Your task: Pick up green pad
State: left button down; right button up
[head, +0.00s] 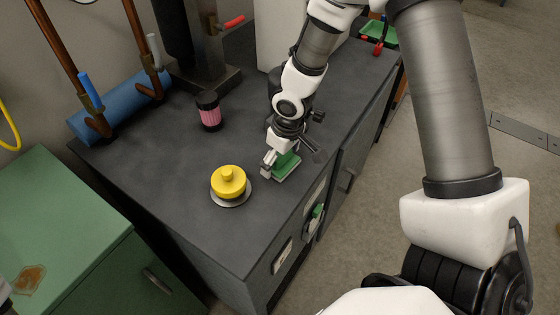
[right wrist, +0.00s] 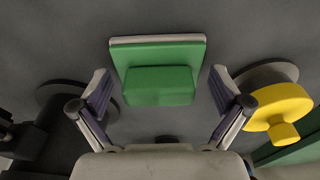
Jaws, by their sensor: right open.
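The green pad (head: 287,166) lies on the dark cabinet top near its right-hand edge. In the right wrist view the green pad (right wrist: 158,84) has a raised green block on a flat plate with a pale rim. My right gripper (head: 284,161) is low over the pad in the head view and partly hides it. In the right wrist view my right gripper (right wrist: 160,90) is open, with one finger on each side of the raised block and a gap on both sides. My left gripper is not in view.
A yellow knobbed piece (head: 228,182) on a pale disc stands left of the pad and shows close to one finger in the wrist view (right wrist: 278,106). A pink and black cylinder (head: 209,112) stands farther back. The cabinet top (head: 165,185) is clear at left.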

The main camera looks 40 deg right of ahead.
jog(key=shift+s+d+r, duration=0.1)
jog(key=shift+s, duration=0.05)
jog(key=shift+s+r, duration=0.1)
jog(key=shift+s, duration=0.1)
jog(key=c, duration=1)
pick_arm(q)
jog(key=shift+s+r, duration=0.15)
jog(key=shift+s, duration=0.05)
pick_arm(e)
jog(key=shift+o, duration=0.2)
jog(key=shift+w, duration=0.15)
notch_tip(320, 180, up, 9)
jog(key=p, duration=0.2)
jog(key=shift+p, duration=0.3)
jog(key=shift+r, duration=0.5)
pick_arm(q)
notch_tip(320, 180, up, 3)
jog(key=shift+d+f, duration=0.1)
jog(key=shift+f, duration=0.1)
